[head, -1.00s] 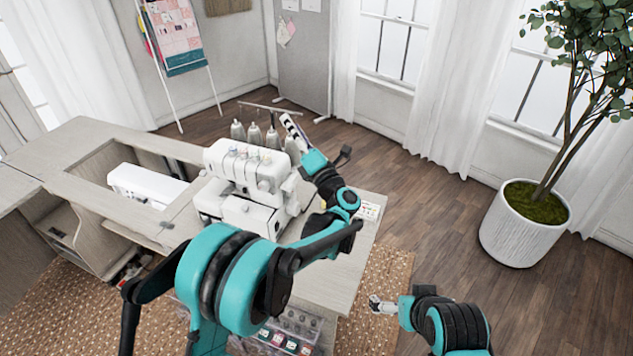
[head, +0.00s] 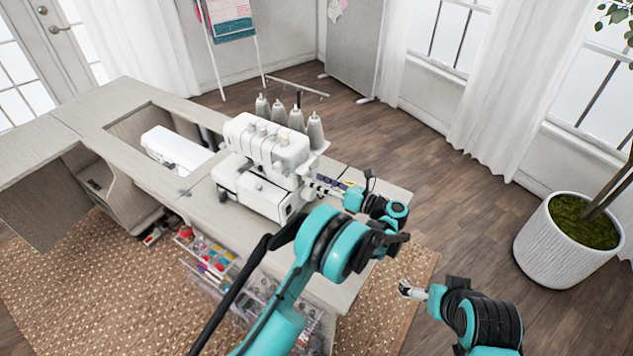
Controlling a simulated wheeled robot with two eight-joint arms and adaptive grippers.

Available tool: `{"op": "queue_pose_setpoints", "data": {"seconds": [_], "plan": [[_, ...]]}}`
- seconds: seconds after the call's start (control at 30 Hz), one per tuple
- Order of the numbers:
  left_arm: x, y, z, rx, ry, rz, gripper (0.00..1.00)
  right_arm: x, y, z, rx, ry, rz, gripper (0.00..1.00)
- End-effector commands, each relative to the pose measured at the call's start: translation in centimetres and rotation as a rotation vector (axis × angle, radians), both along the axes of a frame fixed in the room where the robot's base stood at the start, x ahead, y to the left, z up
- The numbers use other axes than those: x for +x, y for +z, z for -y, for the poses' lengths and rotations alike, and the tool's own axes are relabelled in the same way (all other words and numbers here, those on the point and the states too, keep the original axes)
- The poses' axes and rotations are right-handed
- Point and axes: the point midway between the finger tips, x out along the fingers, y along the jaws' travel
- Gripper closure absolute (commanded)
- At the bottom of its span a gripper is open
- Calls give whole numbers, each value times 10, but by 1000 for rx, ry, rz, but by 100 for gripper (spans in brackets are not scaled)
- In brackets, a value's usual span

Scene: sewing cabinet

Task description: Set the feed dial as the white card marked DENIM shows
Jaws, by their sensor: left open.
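The white serger (head: 268,160) stands on the cabinet top, with several thread cones behind it. I cannot make out its feed dial. My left gripper (head: 318,188) is open, low beside the serger's right side; I cannot tell whether it touches the machine. No card marked DENIM can be made out; the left arm covers much of the cabinet top right of the serger. My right gripper (head: 406,289) hangs over the rug, away from the cabinet, too small to tell whether it is open or shut.
A second white machine (head: 175,150) sits sunk in the cabinet (head: 110,98) on the left. Clear drawers (head: 215,262) with colourful supplies are below the front. A white planter (head: 568,240) stands at right. The floor between planter and cabinet is free.

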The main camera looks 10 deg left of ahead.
Motion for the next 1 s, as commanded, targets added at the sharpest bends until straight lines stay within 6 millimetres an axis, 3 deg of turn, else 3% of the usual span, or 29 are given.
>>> {"op": "queue_pose_setpoints", "data": {"seconds": [0.13, 0.4, 0.6, 1.0], "plan": [[4, 0, -10, 0, 1, 0, 50, 0, -3, 0, 0, 0, 0, 0], [5, 1, -12, 1, 0, -1, 50, 0, -3, 0, 0, 0, 0, 0], [5, 1, -12, 1, 0, -1, 100, 0, -3, 0, 0, 0, 0, 0], [5, 0, -12, 20, 0, -47, 100, 0, -5, 0, 0, 0, 0, 0]]}}
